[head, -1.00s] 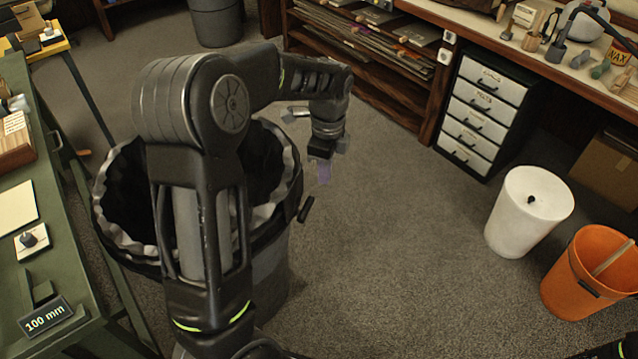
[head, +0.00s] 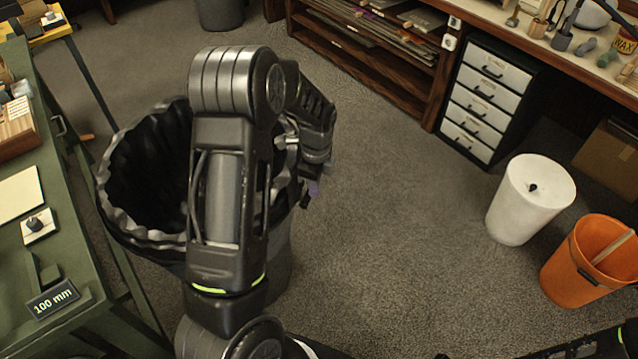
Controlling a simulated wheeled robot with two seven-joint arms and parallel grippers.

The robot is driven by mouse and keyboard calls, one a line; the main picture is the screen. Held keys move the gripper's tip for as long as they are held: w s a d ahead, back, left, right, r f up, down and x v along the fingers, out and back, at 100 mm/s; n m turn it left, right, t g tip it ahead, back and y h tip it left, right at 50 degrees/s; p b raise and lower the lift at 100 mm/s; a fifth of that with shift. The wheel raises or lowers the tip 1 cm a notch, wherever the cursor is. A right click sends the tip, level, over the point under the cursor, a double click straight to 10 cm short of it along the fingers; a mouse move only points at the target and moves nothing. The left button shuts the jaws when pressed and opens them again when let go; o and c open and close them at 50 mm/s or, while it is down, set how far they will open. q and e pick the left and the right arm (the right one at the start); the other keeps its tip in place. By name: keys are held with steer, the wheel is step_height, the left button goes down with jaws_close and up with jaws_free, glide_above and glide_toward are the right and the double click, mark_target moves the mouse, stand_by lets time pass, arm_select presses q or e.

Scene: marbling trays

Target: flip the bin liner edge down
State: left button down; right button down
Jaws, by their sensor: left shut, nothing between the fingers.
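The bin (head: 278,268) is a grey round bin standing on the carpet beside the green bench. A black bin liner (head: 145,165) lines it, and its wavy grey edge (head: 112,205) runs around the mouth. My left arm crosses in front of the bin and hides part of the mouth and the near rim. My right gripper is out of view; only part of that arm shows.
A green bench (head: 85,262) stands close on the left, with a "100 mm" sign (head: 52,299). A white bin (head: 520,215) and an orange bucket (head: 570,275) stand at the right. A drawer unit (head: 490,100) is at the back right. The carpet between is clear.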

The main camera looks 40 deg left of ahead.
arm_select(q)
steer(key=shift+f, duration=0.1)
step_height(320, 180, down, 6)
steer(key=b, duration=0.5)
steer(key=shift+f, duration=0.2)
steer(key=shift+s, duration=0.1)
steer(key=w+d+r+p, duration=0.1)
steer(key=d+r, duration=0.2)
steer(key=r, duration=1)
steer(key=shift+w+d+p, duration=0.15)
steer(key=shift+d+p, duration=0.05)
steer(key=shift+p, duration=0.15)
steer(key=shift+f, duration=0.1)
